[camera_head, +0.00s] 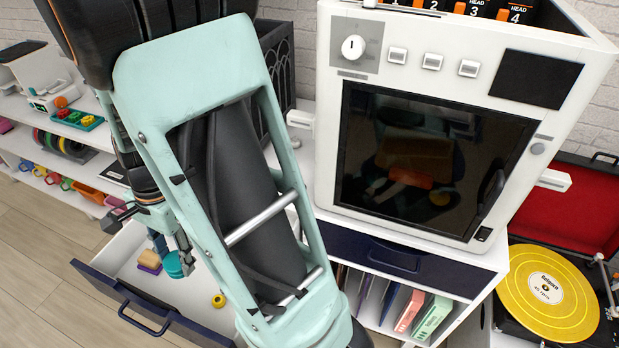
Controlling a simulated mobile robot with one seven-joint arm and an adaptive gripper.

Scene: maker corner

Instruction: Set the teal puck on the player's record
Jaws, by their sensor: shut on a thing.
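The teal puck (174,266) is at the tips of my gripper (178,252), lower left in the head view. My gripper is shut on it. They show above the white inside of an open drawer; whether the puck touches the drawer floor I cannot tell. The record player (606,318) stands at the far right with its red-lined lid up. The yellow record (520,297) lies on it, with a pale label in the middle. The player's right side is cut off by the picture edge. My gripper is far to the left of the record.
The open drawer (106,277) has a dark front and holds a purple and yellow block (149,261) and a small yellow ring (218,300). A white machine (322,150) with a dark window stands between drawer and player. Shelves with coloured spools (62,146) are at left.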

